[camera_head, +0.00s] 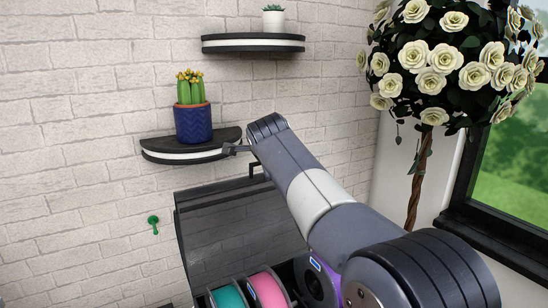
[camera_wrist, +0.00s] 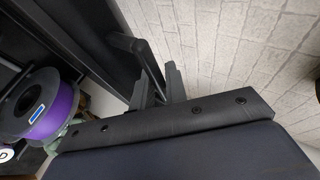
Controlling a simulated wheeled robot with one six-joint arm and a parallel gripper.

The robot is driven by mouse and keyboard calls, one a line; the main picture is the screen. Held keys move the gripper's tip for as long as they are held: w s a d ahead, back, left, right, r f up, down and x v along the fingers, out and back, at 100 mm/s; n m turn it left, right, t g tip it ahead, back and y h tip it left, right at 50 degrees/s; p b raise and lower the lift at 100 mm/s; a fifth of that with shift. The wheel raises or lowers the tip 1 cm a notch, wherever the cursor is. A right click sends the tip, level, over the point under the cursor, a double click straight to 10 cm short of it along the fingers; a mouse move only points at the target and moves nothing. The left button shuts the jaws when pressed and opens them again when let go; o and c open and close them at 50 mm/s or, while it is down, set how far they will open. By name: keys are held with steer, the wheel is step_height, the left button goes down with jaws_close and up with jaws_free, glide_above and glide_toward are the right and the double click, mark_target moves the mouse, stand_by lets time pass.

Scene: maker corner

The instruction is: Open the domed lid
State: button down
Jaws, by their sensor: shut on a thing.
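The domed lid (camera_head: 225,235) is a dark, see-through panel standing raised behind the filament spools in the head view. In the wrist view the lid (camera_wrist: 88,28) fills the upper left, and the handle (camera_wrist: 130,46) runs down between my fingers. My gripper (camera_wrist: 159,86) is shut on this handle. In the head view my wrist is above the lid's top edge, and the grip itself is mostly hidden behind my arm.
A teal spool (camera_head: 228,297), a pink spool (camera_head: 267,290) and a purple spool (camera_head: 318,284) stand below the lid. A shelf (camera_head: 190,152) with a potted cactus (camera_head: 192,116) is close to my wrist. A rose tree (camera_head: 435,70) stands right, beside the window.

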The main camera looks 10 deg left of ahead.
steer(key=shift+w+a, duration=0.3)
steer(key=shift+w, duration=0.1)
steer(key=c, duration=1.5)
jaws_free()
steer(key=shift+c, duration=0.2)
steer(key=shift+o, duration=0.3)
steer(key=shift+f, duration=0.15)
steer(key=shift+s+f, duration=0.1)
steer(key=shift+s+d, duration=0.1)
